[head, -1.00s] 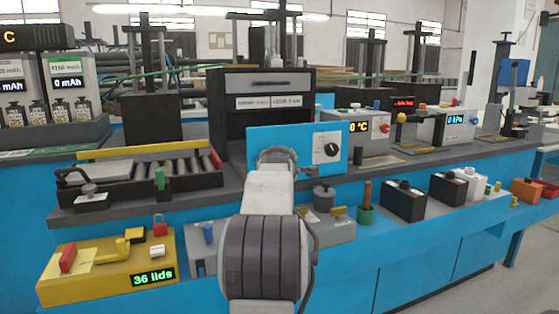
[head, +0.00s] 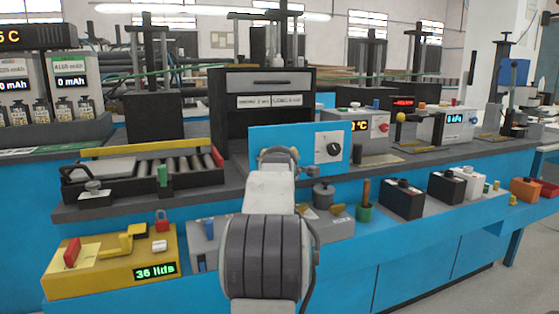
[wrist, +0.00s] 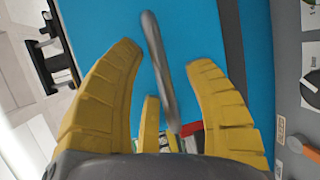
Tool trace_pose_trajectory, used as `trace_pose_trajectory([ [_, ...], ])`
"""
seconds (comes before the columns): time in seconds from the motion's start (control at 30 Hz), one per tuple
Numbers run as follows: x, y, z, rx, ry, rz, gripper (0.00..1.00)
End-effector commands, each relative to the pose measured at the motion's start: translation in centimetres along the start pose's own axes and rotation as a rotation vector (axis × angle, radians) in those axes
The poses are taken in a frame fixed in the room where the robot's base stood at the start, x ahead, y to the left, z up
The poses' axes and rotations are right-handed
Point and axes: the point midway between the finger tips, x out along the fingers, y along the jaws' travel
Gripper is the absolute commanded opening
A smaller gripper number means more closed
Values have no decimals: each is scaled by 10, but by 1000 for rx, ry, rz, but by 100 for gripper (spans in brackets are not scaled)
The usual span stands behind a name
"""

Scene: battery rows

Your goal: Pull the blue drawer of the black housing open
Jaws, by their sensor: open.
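The black housing (head: 217,107) stands on the bench in the middle of the head view. A blue front panel (head: 265,137), which looks like the drawer, is at its lower front, with a black knob on a white plate at its right. My arm covers part of it. In the wrist view the blue surface (wrist: 195,25) fills the middle, with a grey bar handle (wrist: 158,65) across it. My gripper (wrist: 166,55) is open, its yellow fingers on either side of the bar with gaps.
A roller tray (head: 140,190) is left of the housing, and a yellow box (head: 105,265) sits lower left. A grey box with a display (head: 365,145) is to the right. Several small dark and white boxes line the lower ledge. Grey floor is open at the lower right.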

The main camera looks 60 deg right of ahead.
Motion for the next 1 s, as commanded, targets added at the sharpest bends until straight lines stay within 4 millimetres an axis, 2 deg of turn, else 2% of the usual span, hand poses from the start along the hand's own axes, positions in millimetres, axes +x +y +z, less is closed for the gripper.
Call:
trace_pose_trajectory([
  [0.27,-10,1,1,0,-1,2,47],
  [0.7,-77,2,0,0,0,3,47],
  [1.0,-110,1,0,0,1,2,47],
])
